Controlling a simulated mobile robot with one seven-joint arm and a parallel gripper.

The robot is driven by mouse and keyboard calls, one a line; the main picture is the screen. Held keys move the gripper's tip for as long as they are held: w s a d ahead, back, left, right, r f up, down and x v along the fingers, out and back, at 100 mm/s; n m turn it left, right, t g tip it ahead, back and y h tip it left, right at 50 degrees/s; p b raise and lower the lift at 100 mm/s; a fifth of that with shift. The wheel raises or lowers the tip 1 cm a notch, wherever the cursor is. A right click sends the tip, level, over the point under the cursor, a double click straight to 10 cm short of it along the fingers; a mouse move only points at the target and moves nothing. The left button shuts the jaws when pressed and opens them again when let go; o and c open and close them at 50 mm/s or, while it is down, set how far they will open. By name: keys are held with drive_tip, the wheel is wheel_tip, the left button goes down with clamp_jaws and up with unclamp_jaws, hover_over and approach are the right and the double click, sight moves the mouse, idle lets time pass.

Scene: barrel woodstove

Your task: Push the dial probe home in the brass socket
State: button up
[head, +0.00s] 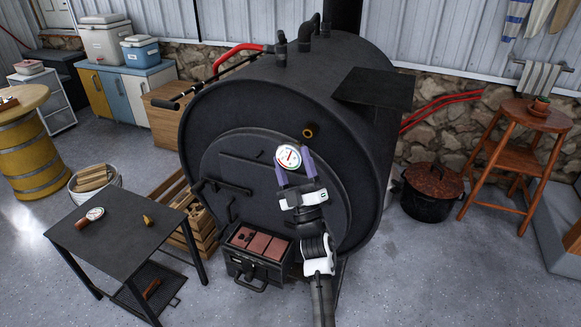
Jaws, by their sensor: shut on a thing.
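My gripper (293,160) is in front of the barrel stove's dark front, its two purple fingers pointing up. It is shut on a dial probe (288,156) with a round white face and a red needle. The probe's stem is hidden behind the face. The brass socket (310,131) is a small ring with a dark hole on the upper front of the stove (232,117). In the picture, the dial sits below and left of the socket, apart from it. Depth between them is hard to tell.
A second dial (95,213) with a brown part and a small brass piece (148,219) lie on the dark table (112,244) at left. A black pot (431,195) and wooden stool (509,150) stand right.

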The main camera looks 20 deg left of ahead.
drive_tip(key=shift+w, duration=1.65)
drive_tip(key=shift+w+d+b, duration=0.15)
drive_tip(key=shift+w+b, duration=0.1)
drive_tip(key=shift+b, duration=0.5)
drive_tip(key=shift+f+b, duration=0.1)
drive_tip(key=shift+b, duration=0.6)
drive_tip(key=shift+w+b, duration=1.3)
drive_tip(key=shift+w, duration=0.35)
idle(0.3)
drive_tip(key=o, duration=1.1)
